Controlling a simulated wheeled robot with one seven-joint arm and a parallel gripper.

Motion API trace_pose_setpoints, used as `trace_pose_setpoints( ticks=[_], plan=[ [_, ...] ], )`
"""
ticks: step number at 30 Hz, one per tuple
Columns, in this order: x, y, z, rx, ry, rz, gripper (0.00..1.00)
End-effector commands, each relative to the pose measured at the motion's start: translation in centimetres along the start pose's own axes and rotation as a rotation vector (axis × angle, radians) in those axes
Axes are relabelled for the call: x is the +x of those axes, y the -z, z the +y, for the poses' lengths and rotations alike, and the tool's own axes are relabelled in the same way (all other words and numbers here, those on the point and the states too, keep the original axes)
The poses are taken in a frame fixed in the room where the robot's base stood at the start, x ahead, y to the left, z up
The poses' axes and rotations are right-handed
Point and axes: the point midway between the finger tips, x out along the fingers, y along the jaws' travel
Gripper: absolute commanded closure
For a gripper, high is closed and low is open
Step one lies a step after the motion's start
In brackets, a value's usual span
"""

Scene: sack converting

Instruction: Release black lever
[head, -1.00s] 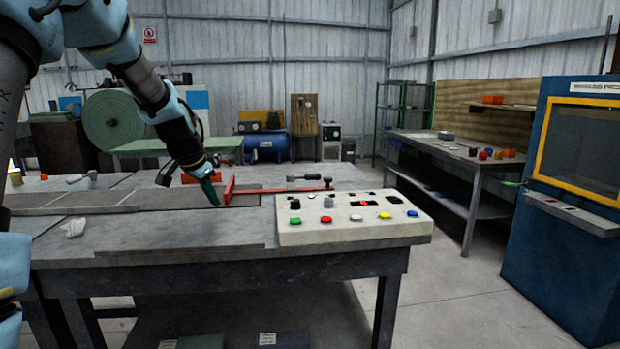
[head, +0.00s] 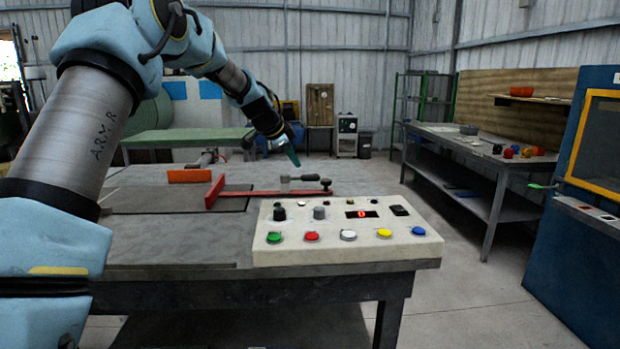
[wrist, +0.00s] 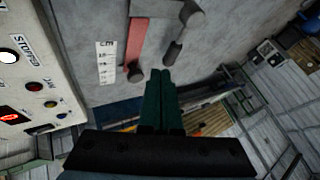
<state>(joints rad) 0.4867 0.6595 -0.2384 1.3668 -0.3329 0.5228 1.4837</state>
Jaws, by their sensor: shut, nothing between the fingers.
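My gripper (head: 291,155) is shut and empty, its green fingers pressed together and pointing down. It hangs in the air above the table's far side, behind the control panel. A red bar (head: 270,193) lies across the table with a black knob (head: 325,183) at its right end. In the wrist view the fingertips (wrist: 160,74) appear between this knob (wrist: 135,73) and a black handle (wrist: 172,54) on a grey metal piece; I see no contact. The cream panel (head: 345,245) carries a short black upright control (head: 279,212) and a black switch (head: 399,210). Which is the black lever, I cannot tell.
The panel also has a grey knob (head: 319,213), a red-lit display (head: 361,214) and several coloured buttons. An orange block (head: 190,176) is on the table's far side. A side bench (head: 470,140) and a blue machine (head: 550,240) stand right; floor between is clear.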

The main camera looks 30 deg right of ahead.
Motion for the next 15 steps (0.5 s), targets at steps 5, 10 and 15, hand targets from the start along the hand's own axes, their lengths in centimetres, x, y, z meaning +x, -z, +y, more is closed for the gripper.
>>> trace_pose_setpoints(
  ticks=[5, 10, 15],
  plan=[
    [0.3, 0.0, 0.0, -0.001, -0.001, -0.001, 1.0],
    [2.1, 0.1, 0.0, -0.002, -0.003, -0.001, 1.0],
    [5.3, 0.1, 0.0, -0.001, -0.004, -0.002, 1.0]
  ],
)
